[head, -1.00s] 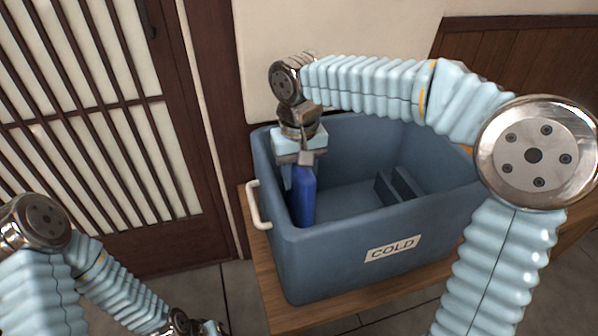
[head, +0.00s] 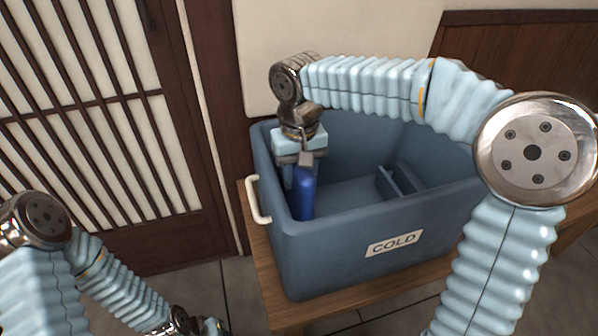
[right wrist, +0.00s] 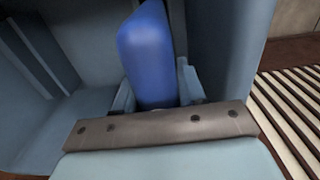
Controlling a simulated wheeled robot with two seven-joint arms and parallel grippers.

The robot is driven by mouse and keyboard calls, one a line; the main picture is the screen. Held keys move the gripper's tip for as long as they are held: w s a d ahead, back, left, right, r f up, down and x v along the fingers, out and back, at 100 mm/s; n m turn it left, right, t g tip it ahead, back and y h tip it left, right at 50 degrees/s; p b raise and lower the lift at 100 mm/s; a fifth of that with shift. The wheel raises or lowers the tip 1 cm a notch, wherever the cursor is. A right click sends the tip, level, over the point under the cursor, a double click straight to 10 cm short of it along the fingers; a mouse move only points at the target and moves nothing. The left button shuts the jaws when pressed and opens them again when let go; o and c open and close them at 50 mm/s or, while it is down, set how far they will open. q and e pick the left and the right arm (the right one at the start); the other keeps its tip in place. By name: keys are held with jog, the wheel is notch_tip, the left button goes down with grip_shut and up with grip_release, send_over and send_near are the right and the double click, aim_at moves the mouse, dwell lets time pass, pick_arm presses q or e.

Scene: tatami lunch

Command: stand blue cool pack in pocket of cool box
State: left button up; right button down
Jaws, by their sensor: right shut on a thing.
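The blue cool pack (head: 302,194) is upright inside the cool box (head: 350,243), near its left end. My right gripper (head: 303,166) is shut on the pack from above, and in the right wrist view the pack (right wrist: 149,55) stands between its fingers (right wrist: 155,92). The box is grey-blue with a COLD label. Dividers (head: 399,181) stand on its floor toward the right. The bottom of the pack is hidden behind the front wall, so I cannot tell whether it touches the floor. My left gripper is at the lower edge of the head view, too cut off to read.
The box stands on a wooden bench (head: 295,314). A cream handle (head: 258,201) sticks out on its left side. A slatted sliding door (head: 95,130) is at the left and a plain wall (head: 340,50) behind. The middle of the box floor is clear.

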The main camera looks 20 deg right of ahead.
jog(key=shift+f+b, duration=0.5)
jog(key=shift+f, duration=0.3)
jog(key=shift+f+b, duration=0.7)
jog(key=shift+f, duration=0.3)
jog(key=shift+f+b, duration=0.45)
jog(key=shift+f, duration=0.35)
